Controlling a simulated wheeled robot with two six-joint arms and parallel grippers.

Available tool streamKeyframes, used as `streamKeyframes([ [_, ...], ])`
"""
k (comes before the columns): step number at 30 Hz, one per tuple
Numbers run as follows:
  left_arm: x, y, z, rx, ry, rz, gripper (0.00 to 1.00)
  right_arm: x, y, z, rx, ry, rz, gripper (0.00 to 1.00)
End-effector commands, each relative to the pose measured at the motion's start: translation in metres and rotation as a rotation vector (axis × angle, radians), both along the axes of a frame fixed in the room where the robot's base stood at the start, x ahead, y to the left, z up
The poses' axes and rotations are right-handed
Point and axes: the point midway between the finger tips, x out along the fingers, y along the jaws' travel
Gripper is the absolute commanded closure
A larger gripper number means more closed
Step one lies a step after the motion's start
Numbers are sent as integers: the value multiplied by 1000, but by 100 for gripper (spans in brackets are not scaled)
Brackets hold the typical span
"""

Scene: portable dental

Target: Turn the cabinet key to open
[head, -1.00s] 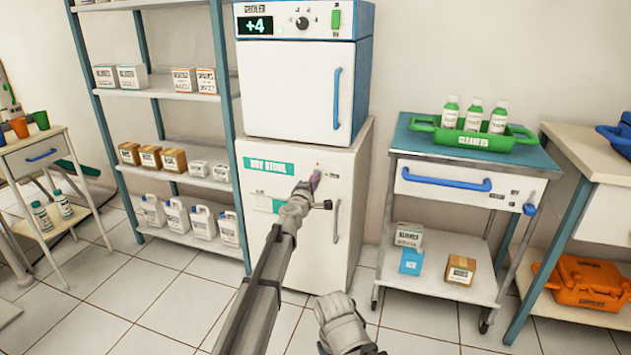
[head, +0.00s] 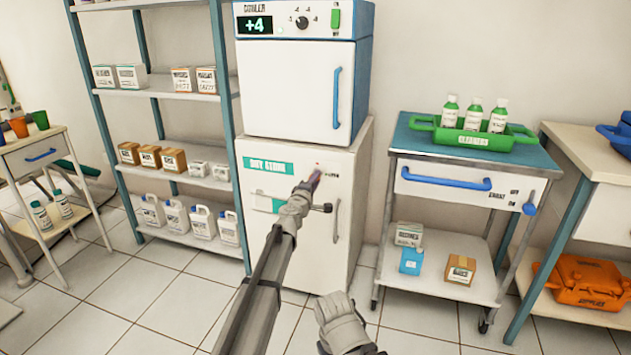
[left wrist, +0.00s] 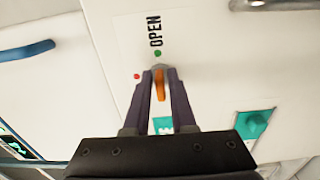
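The white cabinet (head: 325,250) stands under the cooler and has a green label on its door. Its orange key (left wrist: 160,88) shows in the left wrist view, in the lock between the dark fingers of my left gripper (left wrist: 160,80). In the head view my left gripper (head: 313,180) is at the upper part of the cabinet door and hides most of the key. The door looks closed. My right gripper's fingers do not show.
The cooler (head: 297,90) sits on top of the cabinet. A shelf rack (head: 155,92) stands to the left. A trolley (head: 470,150) with a green tray stands to the right. The floor in front of the cabinet is clear apart from my arms.

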Motion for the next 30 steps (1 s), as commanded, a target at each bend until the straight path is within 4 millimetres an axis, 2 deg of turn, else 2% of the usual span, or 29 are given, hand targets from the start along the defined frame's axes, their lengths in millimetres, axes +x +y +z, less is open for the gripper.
streamKeyframes([
  [1, 0, 0, 0, 0, 0, 0, 70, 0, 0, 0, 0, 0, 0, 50],
  [5, 0, 0, 0, -1, 0, 0, 56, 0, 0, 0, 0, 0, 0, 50],
  [16, -5, 3, 0, -2, 1, 1, 56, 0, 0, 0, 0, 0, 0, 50],
  [20, -19, 7, 0, -2, 1, 1, 56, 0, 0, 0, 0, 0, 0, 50],
  [30, -70, 23, 0, -1, 0, 1, 56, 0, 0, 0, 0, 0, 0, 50],
])
